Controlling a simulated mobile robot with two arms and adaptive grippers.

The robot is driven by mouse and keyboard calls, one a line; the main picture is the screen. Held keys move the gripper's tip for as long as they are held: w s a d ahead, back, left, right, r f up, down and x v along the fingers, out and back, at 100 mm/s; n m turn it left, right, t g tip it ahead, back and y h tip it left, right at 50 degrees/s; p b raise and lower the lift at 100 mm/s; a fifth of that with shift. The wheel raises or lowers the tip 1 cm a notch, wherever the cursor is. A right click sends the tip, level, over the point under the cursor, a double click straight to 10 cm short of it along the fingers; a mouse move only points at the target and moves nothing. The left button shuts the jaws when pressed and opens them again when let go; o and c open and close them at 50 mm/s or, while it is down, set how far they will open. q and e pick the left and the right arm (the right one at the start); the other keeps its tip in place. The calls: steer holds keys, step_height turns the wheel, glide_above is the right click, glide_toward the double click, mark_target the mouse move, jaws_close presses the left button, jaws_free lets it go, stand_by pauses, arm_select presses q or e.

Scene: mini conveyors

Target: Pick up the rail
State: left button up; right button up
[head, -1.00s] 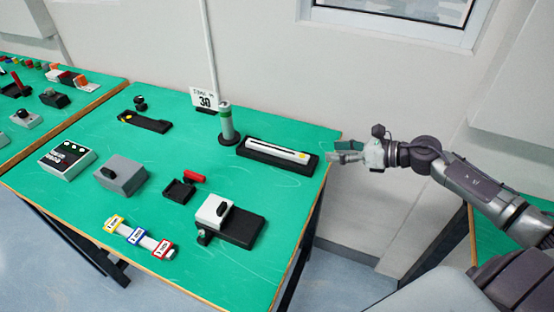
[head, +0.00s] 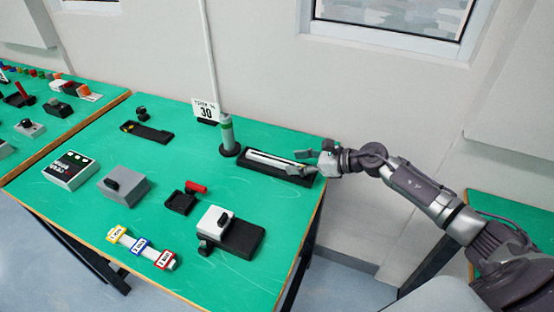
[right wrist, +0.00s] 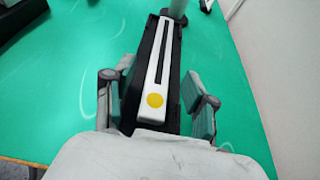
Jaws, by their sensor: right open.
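The rail (head: 270,160) is a long white bar lying in a black tray (head: 266,170) at the right back of the green table. In the right wrist view the rail (right wrist: 156,72) has a dark slot along it and a yellow dot at its near end. The black tray (right wrist: 172,95) shows around it. My right gripper (head: 303,164) is open above the right end of the tray. In the right wrist view its fingers (right wrist: 157,110) stand on either side of the tray's near end, with nothing between them clearly gripped. My left gripper is not in view.
A grey-green cylinder post (head: 227,135) stands just left of the tray, with a card reading 30 (head: 206,111) behind it. A white and black device (head: 215,223) and a small black holder with a red piece (head: 182,200) lie nearer the front. The wall is close behind.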

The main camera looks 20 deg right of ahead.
mark_target(285, 162)
steer(key=x, duration=0.3)
steer(key=shift+w+a, duration=0.1)
steer(key=shift+w, duration=0.1)
steer(key=shift+s, duration=0.1)
steer(key=shift+c, duration=0.3)
jaws_close()
